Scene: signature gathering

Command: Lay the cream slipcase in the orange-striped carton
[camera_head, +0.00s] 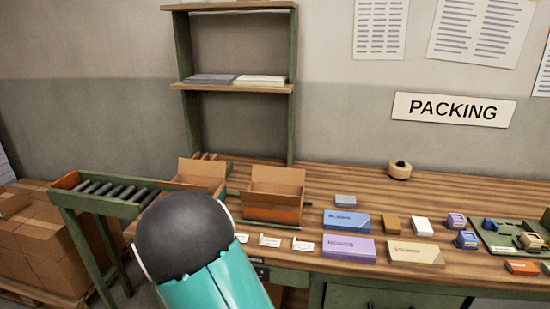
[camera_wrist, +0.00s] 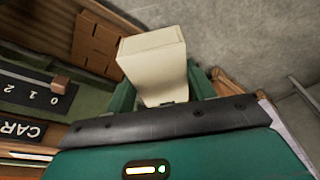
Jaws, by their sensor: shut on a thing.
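In the wrist view my gripper (camera_wrist: 165,88) is shut on a cream block-shaped thing, the cream slipcase (camera_wrist: 152,52), which sticks out beyond the green fingers. My arm hides the gripper and slipcase in the head view. The orange-striped carton (camera_head: 274,180) stands open on the bench at centre, with its flaps up and an orange band on its front. Its inside floor cannot be seen. The gripper's distance from it cannot be told.
A second open carton (camera_head: 203,172) stands just left, partly behind my arm. A roller conveyor (camera_head: 105,192) is further left. Small cards (camera_head: 270,240) line the front edge. Right are a blue box (camera_head: 346,220), purple box (camera_head: 347,248) and flat cream box (camera_head: 415,253). A shelf (camera_head: 235,87) rises behind.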

